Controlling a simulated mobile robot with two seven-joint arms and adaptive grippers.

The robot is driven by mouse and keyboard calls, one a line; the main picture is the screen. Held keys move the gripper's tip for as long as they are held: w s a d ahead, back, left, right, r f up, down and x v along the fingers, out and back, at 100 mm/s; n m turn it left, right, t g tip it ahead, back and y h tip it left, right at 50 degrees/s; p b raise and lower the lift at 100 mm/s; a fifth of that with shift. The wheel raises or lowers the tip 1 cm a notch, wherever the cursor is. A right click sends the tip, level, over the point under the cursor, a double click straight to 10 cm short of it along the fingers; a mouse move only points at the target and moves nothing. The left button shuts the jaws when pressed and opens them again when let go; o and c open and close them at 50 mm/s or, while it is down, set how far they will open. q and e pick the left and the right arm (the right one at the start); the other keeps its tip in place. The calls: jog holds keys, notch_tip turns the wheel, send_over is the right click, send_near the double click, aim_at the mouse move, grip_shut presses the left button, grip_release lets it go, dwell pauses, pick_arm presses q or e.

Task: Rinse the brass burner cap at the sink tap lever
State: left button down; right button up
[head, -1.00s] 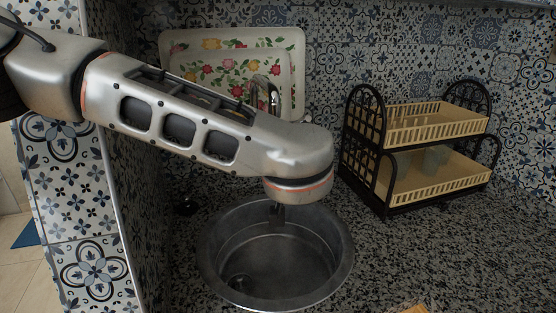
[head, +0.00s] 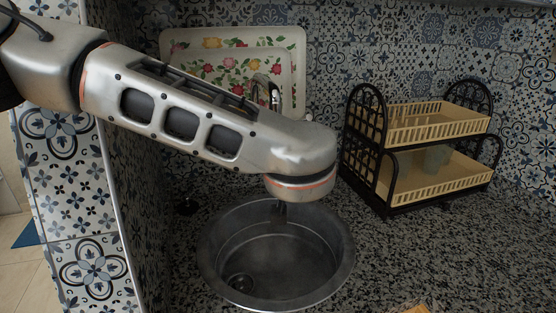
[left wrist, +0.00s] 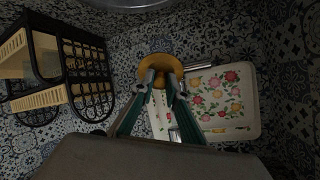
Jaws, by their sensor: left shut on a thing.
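The brass burner cap (left wrist: 160,64) is a round golden disc at the fingertips of my left gripper (left wrist: 161,80) in the left wrist view. The two fingers are shut on its underside knob. The cap is not visible in the head view, where my left arm's wrist hides the gripper. The sink tap (head: 273,94) is chrome and shows partly behind my arm in the head view. A chrome bar, likely the tap lever (left wrist: 201,66), lies just right of the cap in the left wrist view; whether they touch I cannot tell. My right gripper is out of view.
The round metal sink (head: 207,262) is empty beneath my left wrist. A two-tier dish rack (head: 386,171) stands to the right on the speckled counter (head: 440,245). Floral trays (head: 292,42) lean on the tiled wall behind the tap. A tiled wall edge stands at left.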

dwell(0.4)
pick_arm(q)
jog(key=shift+w+d, duration=0.1)
jog(key=shift+d, duration=0.4)
jog(key=s+d, duration=0.2)
jog(key=s, duration=0.5)
jog(key=shift+s, duration=0.4)
dwell(1.4)
jog(key=r+p+v, duration=0.1)
jog(key=p+v, duration=0.1)
jog(key=v, duration=0.4)
jog(key=shift+w+d+p, duration=0.25)
jog(key=shift+d+p, duration=0.05)
jog(key=shift+r, duration=0.15)
dwell(0.4)
